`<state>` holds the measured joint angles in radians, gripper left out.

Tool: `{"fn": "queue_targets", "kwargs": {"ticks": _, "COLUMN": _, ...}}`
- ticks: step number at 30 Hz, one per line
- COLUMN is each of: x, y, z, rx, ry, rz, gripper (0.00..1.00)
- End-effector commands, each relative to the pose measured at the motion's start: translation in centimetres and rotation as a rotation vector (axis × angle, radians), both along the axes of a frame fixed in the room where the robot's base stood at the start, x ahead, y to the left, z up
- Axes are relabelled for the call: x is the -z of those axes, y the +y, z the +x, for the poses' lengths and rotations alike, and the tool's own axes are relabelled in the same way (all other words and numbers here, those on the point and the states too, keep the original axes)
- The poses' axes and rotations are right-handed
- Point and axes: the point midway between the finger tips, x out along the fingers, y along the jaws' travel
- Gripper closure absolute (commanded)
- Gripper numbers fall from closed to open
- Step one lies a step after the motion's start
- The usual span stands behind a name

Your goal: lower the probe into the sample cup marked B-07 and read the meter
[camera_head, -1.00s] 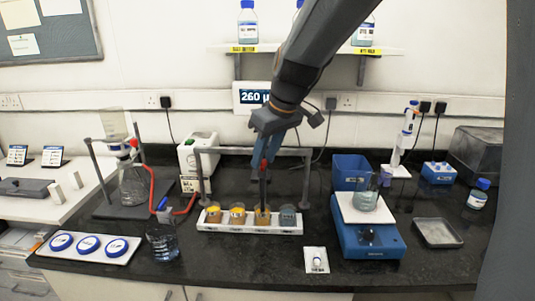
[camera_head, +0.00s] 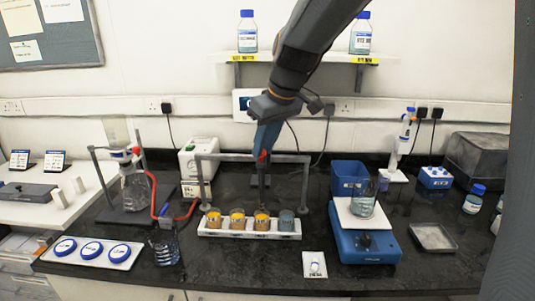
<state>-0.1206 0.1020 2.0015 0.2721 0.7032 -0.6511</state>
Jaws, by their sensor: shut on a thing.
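My gripper (camera_head: 265,146) points down over the white rack and is shut on the probe (camera_head: 262,178), a thin dark stick with a red collar. The probe hangs about upright in front of the grey frame. Its lower end is at the third cup from the left (camera_head: 262,223); I cannot tell whether it is inside or just behind the rim. That cup and the two to its left (camera_head: 237,221) hold orange-brown contents; the rightmost cup (camera_head: 287,221) looks grey-blue. The cup marks are too small to read, so B-07 is not identified. The meter (camera_head: 240,96) on the wall is mostly hidden by my arm.
The cups stand in a white rack (camera_head: 222,233) under a grey frame (camera_head: 307,185). A blue balance (camera_head: 365,243) with a beaker is to the right. A flask stand, a dark-blue wire-like beaker (camera_head: 165,247) and a lidded-dish tray (camera_head: 62,264) are left. Counter before the rack is clear.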

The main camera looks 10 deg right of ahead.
Motion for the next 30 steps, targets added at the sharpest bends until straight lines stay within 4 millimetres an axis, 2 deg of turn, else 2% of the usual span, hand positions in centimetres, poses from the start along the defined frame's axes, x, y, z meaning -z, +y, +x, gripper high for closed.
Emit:
{"fn": "queue_targets", "kwargs": {"ticks": 2, "x": -1.0, "y": 0.0, "z": 0.0, "rx": 0.0, "ry": -0.001, "rz": 0.001, "gripper": 1.0}}
{"fn": "queue_targets", "kwargs": {"ticks": 10, "x": -1.2, "y": 0.1, "z": 0.1, "rx": 0.0, "ry": -0.005, "rz": 0.002, "gripper": 1.0}}
{"fn": "queue_targets", "kwargs": {"ticks": 11, "x": -1.2, "y": 0.1, "z": 0.1, "rx": -0.001, "ry": -0.005, "rz": 0.002, "gripper": 0.77}}
{"fn": "queue_targets", "kwargs": {"ticks": 12, "x": -1.2, "y": 0.1, "z": 0.1, "rx": -0.001, "ry": -0.005, "rz": 0.002, "gripper": 0.71}}
{"fn": "queue_targets", "kwargs": {"ticks": 23, "x": -1.3, "y": -0.1, "z": 0.0, "rx": 0.0, "ry": -0.003, "rz": 0.001, "gripper": 0.71}}
{"fn": "queue_targets", "kwargs": {"ticks": 30, "x": -4.3, "y": -0.8, "z": -1.1, "rx": 0.0, "ry": -0.007, "rz": 0.001, "gripper": 0.71}}
